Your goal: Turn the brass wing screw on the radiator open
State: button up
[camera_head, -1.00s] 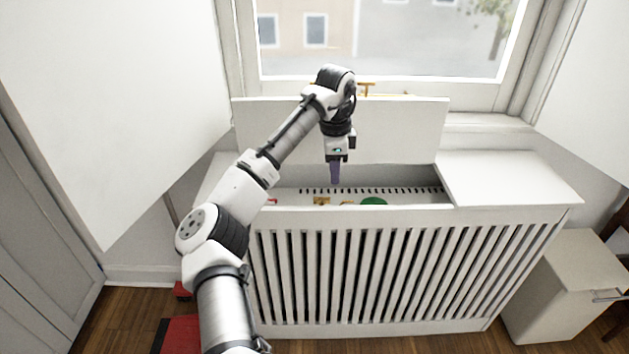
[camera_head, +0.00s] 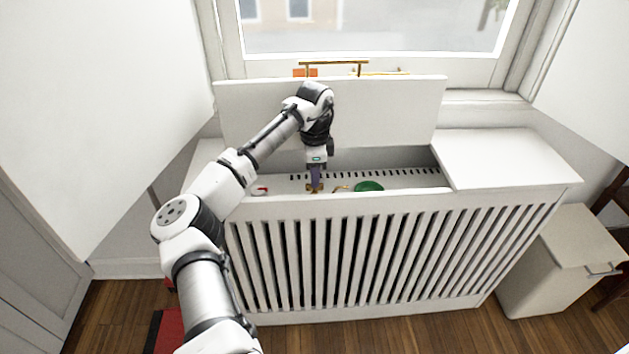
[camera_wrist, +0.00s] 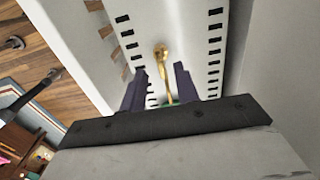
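My gripper (camera_head: 315,188) points down into the open top of the white radiator cover (camera_head: 330,200). Its purple fingers (camera_wrist: 158,80) stand apart in the wrist view. A small brass piece (camera_head: 314,189), likely the wing screw, is at the fingertips in the head view and partly hidden by them. A thin curved brass piece (camera_head: 340,188) lies just right of it. In the wrist view a brass part (camera_wrist: 161,58) shows between and beyond the fingers; I see no grip on it. Which brass piece this is, and any contact, I cannot tell.
A green round piece (camera_head: 369,187) sits to the right in the opening, and a small red part (camera_head: 262,190) to the left. A raised white panel (camera_head: 400,115) stands behind. A closed lid section (camera_head: 505,157) is at right. Slotted vents (camera_wrist: 214,55) line the inside.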

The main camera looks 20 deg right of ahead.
jog(key=shift+f, duration=1.6)
grip_shut()
